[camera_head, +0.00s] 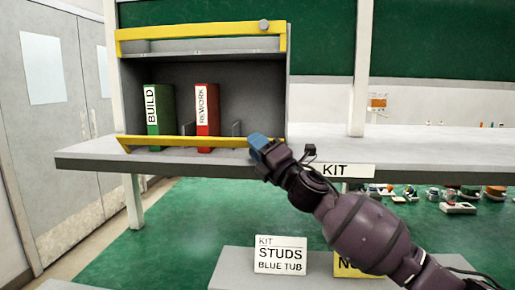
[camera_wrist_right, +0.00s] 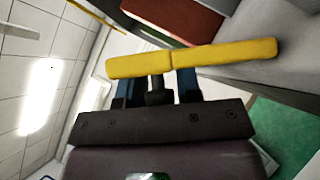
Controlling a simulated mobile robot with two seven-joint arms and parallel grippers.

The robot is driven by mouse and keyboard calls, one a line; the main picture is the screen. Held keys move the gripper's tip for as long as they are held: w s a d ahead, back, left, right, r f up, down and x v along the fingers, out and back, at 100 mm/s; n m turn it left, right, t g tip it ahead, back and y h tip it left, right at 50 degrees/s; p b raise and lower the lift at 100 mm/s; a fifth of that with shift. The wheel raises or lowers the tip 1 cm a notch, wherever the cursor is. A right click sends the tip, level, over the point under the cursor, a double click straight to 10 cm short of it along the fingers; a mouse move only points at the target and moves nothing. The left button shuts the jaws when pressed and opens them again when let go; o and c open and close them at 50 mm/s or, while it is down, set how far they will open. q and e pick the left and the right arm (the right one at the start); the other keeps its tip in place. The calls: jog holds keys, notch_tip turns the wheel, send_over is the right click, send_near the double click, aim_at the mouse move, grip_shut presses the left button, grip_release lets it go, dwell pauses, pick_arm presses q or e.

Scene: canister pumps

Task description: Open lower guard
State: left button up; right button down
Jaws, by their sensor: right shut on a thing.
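The lower guard (camera_head: 180,141) is a yellow bar across the bottom front of the grey cabinet (camera_head: 210,72). Its left end shows an angled yellow piece. My right gripper (camera_head: 258,143) is at the bar's right end, by the cabinet's lower right corner, and is shut on the guard. In the right wrist view the yellow bar (camera_wrist_right: 215,56) crosses in front of the blue fingers (camera_wrist_right: 160,85), with a dark stem between them. The bar hides the fingertips there. My left gripper is not in view.
An upper yellow guard (camera_head: 200,32) with a round knob (camera_head: 264,25) crosses the cabinet top. A green BUILD binder (camera_head: 158,110) and a red REWORK binder (camera_head: 207,112) stand inside. The grey shelf (camera_head: 430,148) is clear to the right. Signs stand below.

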jog(key=c, duration=0.9)
grip_release()
jog(key=shift+c, duration=0.2)
jog(key=v, duration=1.1)
jog(key=shift+a, duration=0.1)
